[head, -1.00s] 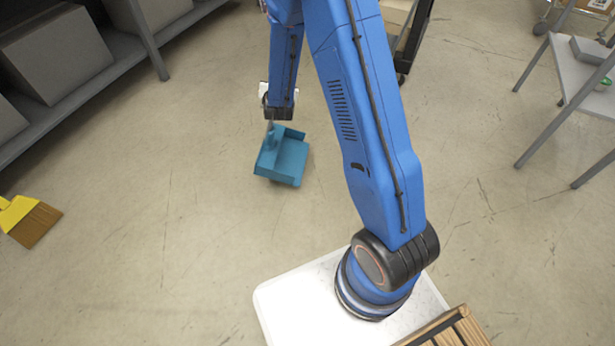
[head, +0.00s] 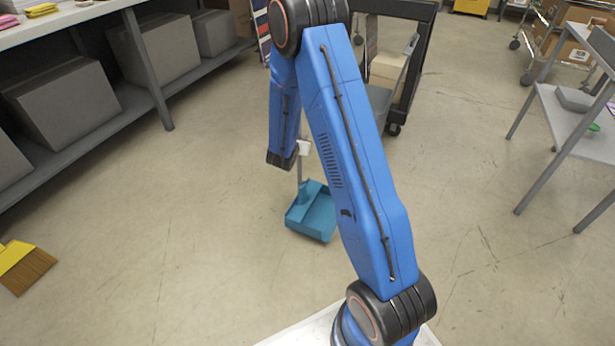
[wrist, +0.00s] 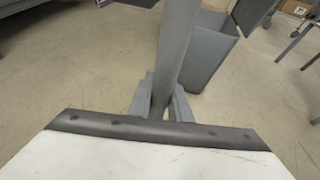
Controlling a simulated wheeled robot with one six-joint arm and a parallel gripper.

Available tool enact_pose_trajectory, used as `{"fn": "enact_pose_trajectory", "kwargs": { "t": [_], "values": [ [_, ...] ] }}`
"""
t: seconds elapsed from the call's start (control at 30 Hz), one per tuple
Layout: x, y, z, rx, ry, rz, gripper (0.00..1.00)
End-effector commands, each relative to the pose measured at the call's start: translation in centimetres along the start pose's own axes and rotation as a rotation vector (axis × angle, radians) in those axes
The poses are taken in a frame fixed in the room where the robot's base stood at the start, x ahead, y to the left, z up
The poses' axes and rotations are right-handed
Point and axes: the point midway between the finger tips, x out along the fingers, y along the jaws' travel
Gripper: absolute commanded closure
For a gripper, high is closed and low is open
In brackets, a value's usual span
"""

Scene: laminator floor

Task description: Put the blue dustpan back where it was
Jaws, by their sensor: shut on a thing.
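The blue dustpan (head: 312,215) is at mid-picture in the head view, its teal pan low over the floor and its long grey handle rising from it. I cannot tell whether the pan touches the floor. My gripper (head: 303,150) is at the upper part of the handle, partly hidden by my arm. In the wrist view, the two grey fingers of my gripper (wrist: 163,105) are closed around the grey handle (wrist: 177,45), which runs up through the picture. The pan is not visible in the wrist view.
A yellow broom head (head: 25,265) is at the left. A grey shelf (head: 145,100) with boxes stands at the upper left. A black-framed cart (head: 405,75) and a grey bin (head: 378,105) stand behind my arm. A grey table (head: 570,120) is at right. Open floor lies between.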

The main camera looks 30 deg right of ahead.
Motion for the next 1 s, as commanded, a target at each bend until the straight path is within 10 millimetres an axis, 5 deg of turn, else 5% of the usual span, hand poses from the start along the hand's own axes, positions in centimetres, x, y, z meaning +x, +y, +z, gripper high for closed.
{"fn": "enact_pose_trajectory", "kwargs": {
  "t": [0.73,1.0],
  "values": [
    [2.8,0.0,-6.3,0.000,-0.002,0.001,1.00],
    [2.9,0.0,-6.7,0.001,-0.002,0.001,1.00]
  ]
}}
